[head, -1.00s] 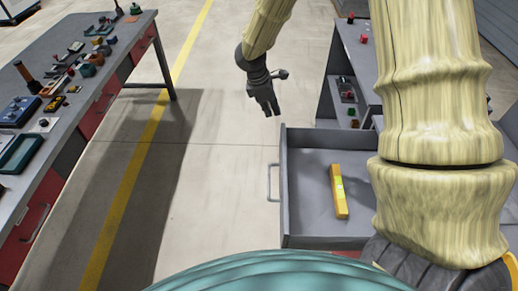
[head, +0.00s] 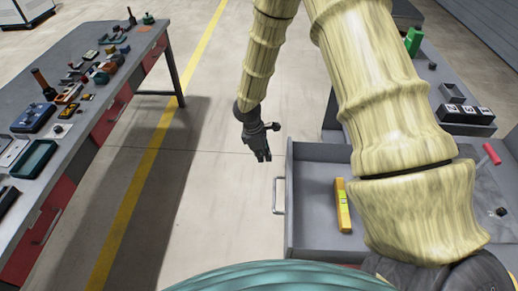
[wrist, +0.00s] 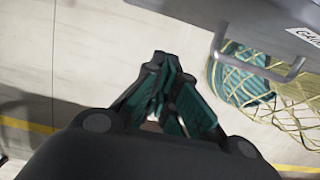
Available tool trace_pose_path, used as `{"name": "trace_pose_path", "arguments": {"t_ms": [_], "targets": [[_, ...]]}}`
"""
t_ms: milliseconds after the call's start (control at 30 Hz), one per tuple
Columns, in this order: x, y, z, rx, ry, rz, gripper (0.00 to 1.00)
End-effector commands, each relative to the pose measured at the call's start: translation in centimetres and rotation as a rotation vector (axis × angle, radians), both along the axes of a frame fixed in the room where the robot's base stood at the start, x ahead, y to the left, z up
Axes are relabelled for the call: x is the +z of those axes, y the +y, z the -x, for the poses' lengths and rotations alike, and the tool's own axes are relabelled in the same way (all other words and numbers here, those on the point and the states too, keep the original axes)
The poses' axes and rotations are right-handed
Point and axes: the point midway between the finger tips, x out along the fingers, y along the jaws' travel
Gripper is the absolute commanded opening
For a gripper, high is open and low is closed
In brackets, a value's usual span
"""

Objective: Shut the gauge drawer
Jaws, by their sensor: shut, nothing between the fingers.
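The gauge drawer (head: 308,230) is grey and stands open at the right of the head view, with a yellow level (head: 342,204) lying in it. Its handle (head: 278,195) is on the left-facing front. In the wrist view the drawer front (wrist: 200,14) runs along the top, with the handle (wrist: 276,70) and part of a label (wrist: 305,35) at upper right. My gripper (head: 262,156) is shut and empty, left of the drawer's far front corner. It also shows in the wrist view (wrist: 168,100), apart from the handle.
A long workbench (head: 135,55) with several tools and red drawers stands at the left. A grey bench (head: 478,170) with a green bottle (head: 413,40) and dark blocks (head: 465,113) is at the right. The floor (head: 215,200) between them is clear.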

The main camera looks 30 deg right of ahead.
Motion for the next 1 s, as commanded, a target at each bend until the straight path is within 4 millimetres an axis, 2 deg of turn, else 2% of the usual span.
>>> {"name": "trace_pose_path", "arguments": {"t_ms": [300,433,600,1000], "targets": [[-3.3,-0.9,0.6,0.0,0.003,0.001,0.0],[-2.9,-2.5,1.6,-0.002,0.0,0.0,0.0],[-3.1,-3.6,2.3,0.001,0.001,-0.001,0.0],[-3.3,-4.1,2.6,0.0,0.0,0.0,0.0]]}}
